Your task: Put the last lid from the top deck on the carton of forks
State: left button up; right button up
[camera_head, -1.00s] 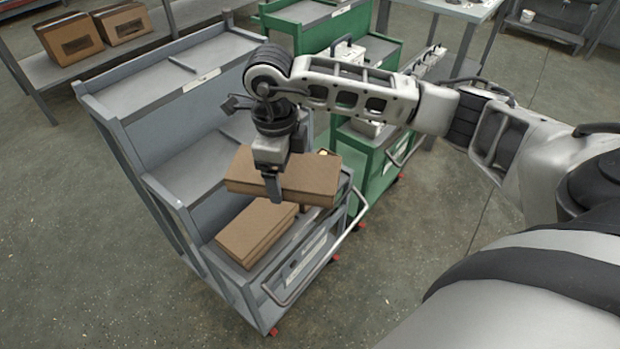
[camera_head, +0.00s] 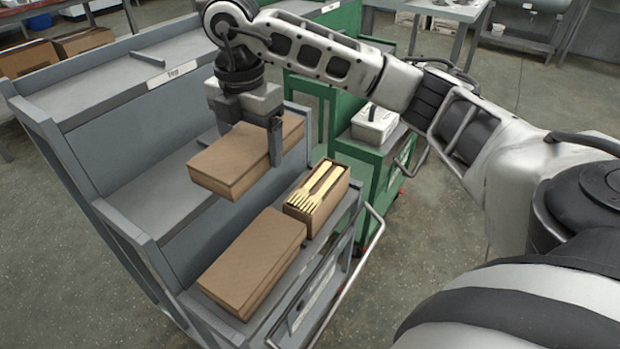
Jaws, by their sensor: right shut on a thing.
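The lid (camera_head: 240,157) is a brown cardboard piece held in my right gripper (camera_head: 250,150), which is shut on it above the grey cart's lower shelf. The carton of forks (camera_head: 316,198) is an open brown box with wooden forks showing in it. It stands on the lower shelf, to the right of and below the lid. The top deck (camera_head: 110,85) of the grey cart is bare where I see it. My left gripper is not in view.
A closed brown carton (camera_head: 253,262) lies on the lower shelf in front of the fork carton. The cart's handle rail (camera_head: 340,285) runs along the right. A green cart (camera_head: 362,165) with a white box (camera_head: 374,125) stands behind. Brown boxes (camera_head: 85,42) sit at the upper left.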

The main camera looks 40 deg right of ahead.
aim_at(318, 183)
jog(key=d+f, duration=0.2)
jog(key=d, duration=0.2)
jog(key=s+d+f+b, duration=0.1)
jog(key=d+f, duration=0.2)
jog(key=s+d+f+b, duration=0.1)
jog(key=d+f, duration=0.1)
jog(key=d, duration=0.2)
jog(key=shift+d+f, duration=0.3)
jog(key=shift+d, duration=0.05)
jog(key=f, duration=0.1)
jog(key=d+f+b, duration=0.1)
jog(key=f, duration=0.1)
jog(key=f+b, duration=0.1)
jog(key=shift+s+d+f, duration=0.15)
jog(key=shift+s+d, duration=0.05)
jog(key=shift+d, duration=0.2)
jog(key=shift+f, duration=0.35)
jog(key=shift+f+b, duration=0.3)
jog(key=shift+f, duration=0.35)
jog(key=o, duration=0.9)
jog(key=shift+r, duration=0.2)
pick_arm(q)
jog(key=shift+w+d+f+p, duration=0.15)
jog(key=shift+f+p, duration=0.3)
jog(key=shift+p, duration=1.4)
pick_arm(e)
jog(key=shift+r, duration=6.45)
